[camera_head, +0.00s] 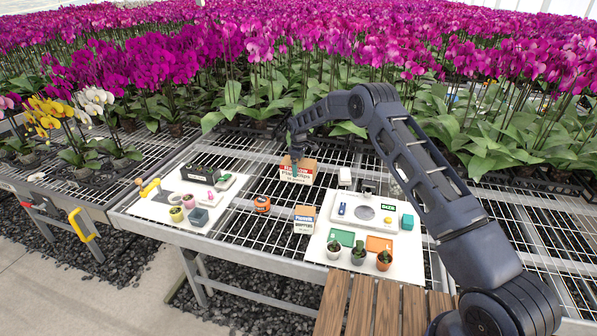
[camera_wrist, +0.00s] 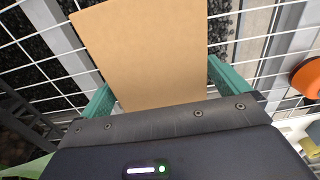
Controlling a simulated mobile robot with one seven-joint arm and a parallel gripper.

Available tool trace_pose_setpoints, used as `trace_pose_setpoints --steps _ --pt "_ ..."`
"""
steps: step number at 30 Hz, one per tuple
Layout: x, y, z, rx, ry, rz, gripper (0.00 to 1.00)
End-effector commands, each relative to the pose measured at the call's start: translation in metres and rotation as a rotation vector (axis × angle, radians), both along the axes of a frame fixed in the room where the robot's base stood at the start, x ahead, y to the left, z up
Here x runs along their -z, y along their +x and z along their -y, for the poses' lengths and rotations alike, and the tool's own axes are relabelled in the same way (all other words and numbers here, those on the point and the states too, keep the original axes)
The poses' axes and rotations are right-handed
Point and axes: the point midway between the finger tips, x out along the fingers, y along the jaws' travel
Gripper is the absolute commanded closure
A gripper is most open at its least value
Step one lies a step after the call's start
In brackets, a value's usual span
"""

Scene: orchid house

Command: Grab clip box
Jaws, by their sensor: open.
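The clip box (camera_head: 297,171), a cardboard box with a red and white label that seems to end in "clips", stands on the mesh bench behind the white boards. My gripper (camera_head: 295,157) is over it, pointing down. In the wrist view, the plain brown cardboard face of the box (camera_wrist: 150,45) lies between the teal fingers of my gripper (camera_wrist: 165,85). The fingers are open, one on either side of the box. A gap shows by the right finger; whether the left finger touches cannot be told. The lower part of the box is hidden in the wrist view.
A smaller labelled box (camera_head: 304,219) stands in front, with an orange tape-measure-like item (camera_head: 262,203) to its left, also in the wrist view (camera_wrist: 308,78). A white board with pots (camera_head: 400,262) is front right. Orchids fill the bench behind.

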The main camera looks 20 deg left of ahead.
Motion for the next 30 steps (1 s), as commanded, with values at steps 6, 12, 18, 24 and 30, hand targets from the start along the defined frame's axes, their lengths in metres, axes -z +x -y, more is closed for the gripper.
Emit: trace_pose_setpoints --steps 6,12,18,24,30 --pt "0.024 0.000 0.000 0.000 0.000 0.000 0.00" --pt "0.024 0.000 0.000 0.000 0.001 0.001 0.00" --pt "0.024 0.000 0.000 0.001 0.001 0.001 0.37" --pt "0.024 0.000 0.000 0.001 0.002 0.002 0.52" --pt "0.019 0.000 0.000 0.001 0.002 0.003 0.52"
